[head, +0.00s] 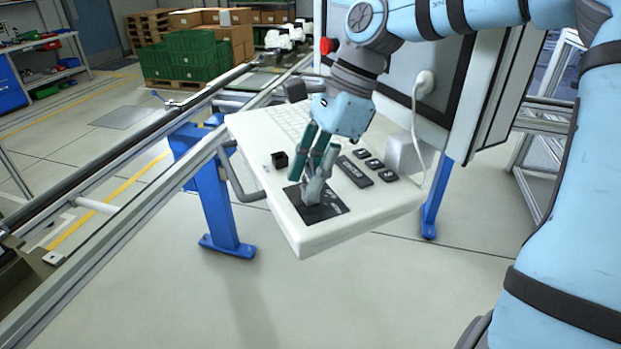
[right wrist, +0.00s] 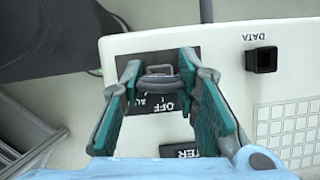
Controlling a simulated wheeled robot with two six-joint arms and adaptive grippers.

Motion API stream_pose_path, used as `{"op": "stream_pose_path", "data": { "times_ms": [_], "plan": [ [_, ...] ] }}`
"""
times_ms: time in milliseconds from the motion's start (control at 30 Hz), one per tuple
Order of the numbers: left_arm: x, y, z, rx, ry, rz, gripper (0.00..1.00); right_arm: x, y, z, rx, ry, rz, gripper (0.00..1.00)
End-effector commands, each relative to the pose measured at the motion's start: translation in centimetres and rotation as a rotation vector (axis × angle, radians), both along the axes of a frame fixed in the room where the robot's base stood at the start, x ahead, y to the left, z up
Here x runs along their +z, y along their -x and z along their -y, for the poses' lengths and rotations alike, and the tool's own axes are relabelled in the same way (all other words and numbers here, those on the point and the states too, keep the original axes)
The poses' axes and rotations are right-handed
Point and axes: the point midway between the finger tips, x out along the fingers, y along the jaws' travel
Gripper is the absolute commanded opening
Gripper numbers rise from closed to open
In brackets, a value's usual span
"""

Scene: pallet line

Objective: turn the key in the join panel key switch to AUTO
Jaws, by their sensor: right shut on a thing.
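The white join panel (head: 375,222) is a sloped desk with a black key switch plate (head: 338,211) near its front left corner. My right gripper (head: 311,196) reaches down onto that plate and hides most of the key switch in the head view. In the right wrist view the fingertips (right wrist: 159,74) are shut on the key (right wrist: 160,70), whose grey bow shows between them. The plate (right wrist: 183,103) there reads OFF, upside down, with part of another label starting AU beside it. The key's exact pointing direction is hard to tell. My left gripper is in neither view.
A black DATA socket (right wrist: 262,60) stands on the panel, with a keyboard (head: 290,120) behind it. Black buttons (head: 375,165) lie right of the gripper. A rail conveyor (head: 140,165) runs along the left. Green crates (head: 185,58) are far back.

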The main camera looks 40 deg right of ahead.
Motion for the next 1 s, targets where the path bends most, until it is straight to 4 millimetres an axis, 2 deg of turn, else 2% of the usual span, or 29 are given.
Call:
{"op": "stream_pose_path", "data": {
  "times_ms": [167, 267, 333, 433, 767, 800, 933, 1000],
  "plan": [
    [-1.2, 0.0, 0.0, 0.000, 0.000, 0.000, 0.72, -0.4, 0.1, -0.1, -0.106, 0.000, -0.003, 0.02],
    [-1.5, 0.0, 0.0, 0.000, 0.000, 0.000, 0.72, -0.2, 0.2, -0.1, -0.282, 0.000, 0.000, 0.02],
    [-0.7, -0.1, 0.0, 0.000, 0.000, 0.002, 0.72, 0.1, 0.2, -0.1, -0.419, 0.000, -0.002, 0.02],
    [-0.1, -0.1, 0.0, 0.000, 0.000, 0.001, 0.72, 0.1, 0.2, -0.1, -0.509, 0.000, -0.005, 0.02],
    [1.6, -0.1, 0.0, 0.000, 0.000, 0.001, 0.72, 0.1, 0.2, -0.1, -0.672, 0.002, -0.006, 0.02],
    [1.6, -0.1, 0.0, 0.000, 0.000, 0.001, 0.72, 0.0, 0.2, -0.1, -0.683, 0.002, -0.006, 0.30],
    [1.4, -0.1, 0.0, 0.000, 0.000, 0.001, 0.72, -0.1, 0.1, -0.1, -0.683, 0.001, -0.004, 0.51],
    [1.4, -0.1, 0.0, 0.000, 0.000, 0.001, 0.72, -0.1, 0.1, -0.1, -0.682, 0.000, -0.003, 0.52]
  ]
}}
